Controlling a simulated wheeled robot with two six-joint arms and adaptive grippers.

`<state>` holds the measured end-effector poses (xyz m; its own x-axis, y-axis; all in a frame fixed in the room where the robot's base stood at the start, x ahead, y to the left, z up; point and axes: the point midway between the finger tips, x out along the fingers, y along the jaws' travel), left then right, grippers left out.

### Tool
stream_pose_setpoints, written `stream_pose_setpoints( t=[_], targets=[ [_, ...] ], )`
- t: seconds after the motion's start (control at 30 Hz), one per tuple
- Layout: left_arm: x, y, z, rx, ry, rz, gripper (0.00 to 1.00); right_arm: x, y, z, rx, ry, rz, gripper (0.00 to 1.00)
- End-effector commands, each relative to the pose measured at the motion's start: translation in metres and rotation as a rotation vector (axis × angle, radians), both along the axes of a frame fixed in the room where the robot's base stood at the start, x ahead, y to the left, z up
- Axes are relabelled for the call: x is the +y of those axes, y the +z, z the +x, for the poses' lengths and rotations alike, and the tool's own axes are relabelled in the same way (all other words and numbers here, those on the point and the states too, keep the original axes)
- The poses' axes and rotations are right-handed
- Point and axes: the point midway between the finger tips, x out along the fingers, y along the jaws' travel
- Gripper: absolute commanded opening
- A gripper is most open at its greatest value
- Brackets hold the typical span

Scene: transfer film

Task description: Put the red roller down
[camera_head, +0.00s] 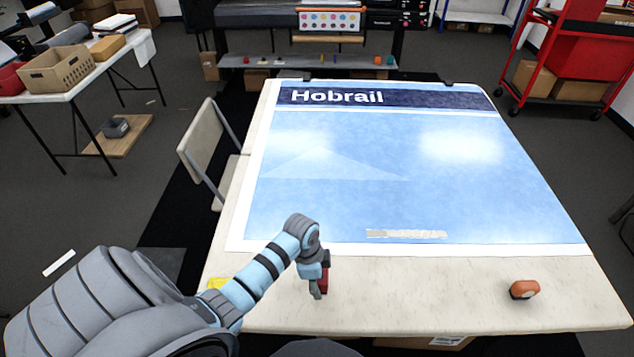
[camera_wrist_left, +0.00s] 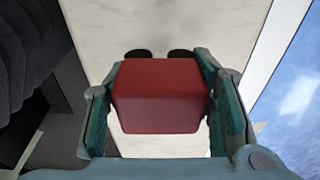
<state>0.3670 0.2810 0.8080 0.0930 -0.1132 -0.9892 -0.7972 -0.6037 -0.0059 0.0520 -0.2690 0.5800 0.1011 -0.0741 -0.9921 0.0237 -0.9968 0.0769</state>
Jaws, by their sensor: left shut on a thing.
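The red roller (camera_wrist_left: 160,95) shows in the left wrist view as a red block between the two fingers of my left gripper (camera_wrist_left: 163,125). The gripper is shut on it. In the head view my left gripper (camera_head: 318,285) points down over the front part of the pale table (camera_head: 420,290), with a little of the red roller (camera_head: 325,280) showing beside it. I cannot tell whether the roller touches the table. My right gripper is not in view.
A blue "Hobrail" sheet (camera_head: 400,190) covers most of the table, with a pale strip (camera_head: 405,234) near its front edge. An orange object (camera_head: 524,289) lies at the front right. A yellow object (camera_head: 217,283) is partly hidden by my arm. Bare table lies right of the gripper.

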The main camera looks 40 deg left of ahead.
Motion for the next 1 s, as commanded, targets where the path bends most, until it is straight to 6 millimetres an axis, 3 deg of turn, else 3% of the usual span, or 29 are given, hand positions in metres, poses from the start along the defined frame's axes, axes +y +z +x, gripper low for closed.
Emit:
stream_pose_setpoints(
  t=[0.03,0.13,0.87,0.9,1.0],
  targets=[
    [0.000,-0.013,0.000,0.002,0.002,-0.001,0.06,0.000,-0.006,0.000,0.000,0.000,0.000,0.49],
    [0.000,-0.027,0.000,0.002,0.001,0.000,0.06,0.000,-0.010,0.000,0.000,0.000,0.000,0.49],
    [0.000,-0.037,0.000,0.000,0.001,0.000,0.06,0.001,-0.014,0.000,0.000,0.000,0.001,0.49],
    [0.000,-0.037,0.000,0.000,0.001,0.000,0.57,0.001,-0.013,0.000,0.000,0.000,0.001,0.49],
    [0.000,-0.037,0.000,0.000,0.001,0.000,0.70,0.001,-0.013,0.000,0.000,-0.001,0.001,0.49]
  ],
)
